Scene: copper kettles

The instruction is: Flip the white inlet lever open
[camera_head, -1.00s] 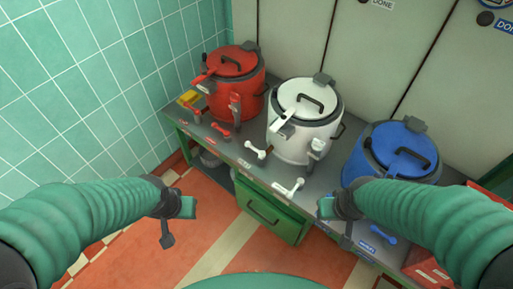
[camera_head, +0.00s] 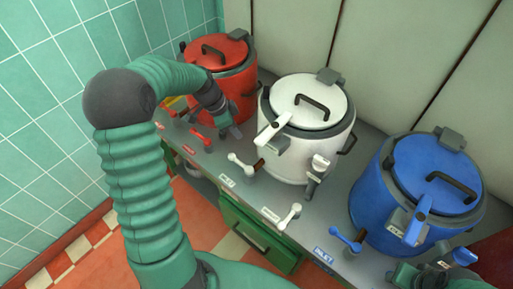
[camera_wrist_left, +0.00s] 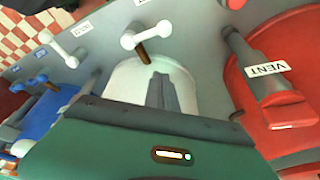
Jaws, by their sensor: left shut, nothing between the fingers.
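The white kettle (camera_head: 305,110) stands between the red and blue ones, its lid closed. One white lever (camera_head: 242,165) sits at its front left, beside a small label (camera_head: 227,182); I cannot read it surely, but its place matches the blue INLET label. My left gripper (camera_head: 232,130) is shut and empty, above the counter between the red and white kettles, apart from the levers. The left wrist view shows the nearer white lever (camera_wrist_left: 146,35) beyond the gripper. My right gripper (camera_head: 412,274) is partly cut off at lower right.
The red kettle (camera_head: 222,75) is close behind my left gripper, with a red lever (camera_head: 201,138) in front. The blue kettle (camera_head: 420,190) and its lever (camera_head: 345,240) stand to the right. A VENT label (camera_wrist_left: 265,69) shows on the red kettle. Green tiled wall at left.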

